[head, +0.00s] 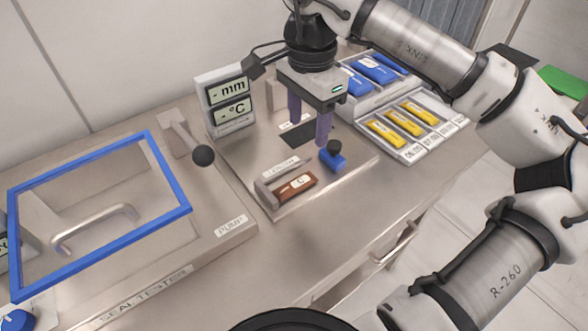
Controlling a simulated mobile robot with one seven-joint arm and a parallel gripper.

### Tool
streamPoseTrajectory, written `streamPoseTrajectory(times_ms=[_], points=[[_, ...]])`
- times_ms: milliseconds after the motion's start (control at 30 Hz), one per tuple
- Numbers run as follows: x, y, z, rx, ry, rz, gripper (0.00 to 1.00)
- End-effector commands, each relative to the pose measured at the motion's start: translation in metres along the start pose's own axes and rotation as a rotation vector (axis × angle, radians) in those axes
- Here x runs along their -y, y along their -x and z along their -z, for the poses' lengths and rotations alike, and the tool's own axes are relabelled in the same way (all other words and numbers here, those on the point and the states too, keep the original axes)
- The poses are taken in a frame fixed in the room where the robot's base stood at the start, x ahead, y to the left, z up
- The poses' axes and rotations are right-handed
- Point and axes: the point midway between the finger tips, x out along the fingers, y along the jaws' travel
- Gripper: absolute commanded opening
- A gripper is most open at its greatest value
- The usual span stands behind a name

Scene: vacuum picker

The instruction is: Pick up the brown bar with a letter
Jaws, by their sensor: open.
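The brown bar (284,191) lies on the metal bench unit near its front edge. It has a white label with a letter that is too small to read surely. A thin metal piece runs along its far side. My gripper (309,128) points down with its two purple fingers apart. It is above and behind the bar, to the right of it in the picture, and nothing shows between the fingers. The bar is not touched by the fingers, and the arm hides no part of it.
A blue knob-like part with a black top (333,160) stands right of the bar. Two displays (228,103) stand behind. A blue-framed clear lid (95,285) and a black-ball lever (203,155) are on the left.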

Motion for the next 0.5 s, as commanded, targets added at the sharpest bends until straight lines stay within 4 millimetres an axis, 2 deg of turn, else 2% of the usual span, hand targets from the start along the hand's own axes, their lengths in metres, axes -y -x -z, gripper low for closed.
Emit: streamPoseTrajectory(times_ms=[300, 500], points=[[-0.001, -0.056, -0.001, 0.004, 0.000, -0.002, 0.55], [0.000, -0.080, 0.000, 0.001, 0.000, 0.000, 0.55]])
